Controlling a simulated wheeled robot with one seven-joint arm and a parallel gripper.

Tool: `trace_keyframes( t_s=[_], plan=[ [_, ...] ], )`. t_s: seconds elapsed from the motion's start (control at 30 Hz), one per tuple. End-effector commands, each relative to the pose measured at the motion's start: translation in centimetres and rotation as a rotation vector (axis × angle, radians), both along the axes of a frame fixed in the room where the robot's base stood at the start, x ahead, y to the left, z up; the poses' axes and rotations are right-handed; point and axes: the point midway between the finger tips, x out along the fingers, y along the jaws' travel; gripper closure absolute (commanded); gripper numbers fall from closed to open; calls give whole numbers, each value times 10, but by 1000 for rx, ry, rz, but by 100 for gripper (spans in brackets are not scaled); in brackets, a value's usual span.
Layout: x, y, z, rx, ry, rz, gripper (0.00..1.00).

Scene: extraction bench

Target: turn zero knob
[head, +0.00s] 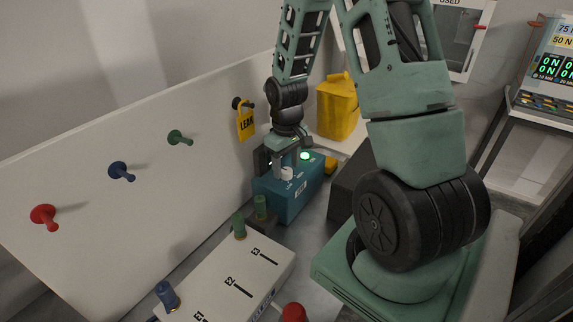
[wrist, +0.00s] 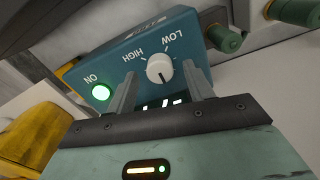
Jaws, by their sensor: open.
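The zero knob seems to be the white round knob (wrist: 160,68) on a teal box (wrist: 118,58), between the printed words HIGH and LOW; no label reading zero is legible. In the head view the white knob (head: 287,173) sits on top of the teal box (head: 290,203). My gripper (wrist: 163,88) is open, with one finger on each side of the knob in the wrist view. A gap shows between each finger and the knob. In the head view my gripper (head: 284,160) is at the box, and its fingertips are partly hidden.
A green lit ON light (wrist: 101,92) is beside the knob. A white box marked E1, E2, E3 (head: 225,280) stands in front. A white panel with coloured pegs (head: 90,215) and a yellow LEAK tag (head: 245,122) stands at left. A yellow container (head: 337,108) is behind.

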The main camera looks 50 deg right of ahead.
Motion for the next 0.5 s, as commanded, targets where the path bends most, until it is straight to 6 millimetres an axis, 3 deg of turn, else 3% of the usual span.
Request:
trace_keyframes(
  t_s=[0.43, 0.5],
  plan=[
    [0, 0, -10, 0, 0, -1, 48],
    [0, 0, -10, 0, 0, -1, 64]
  ],
)
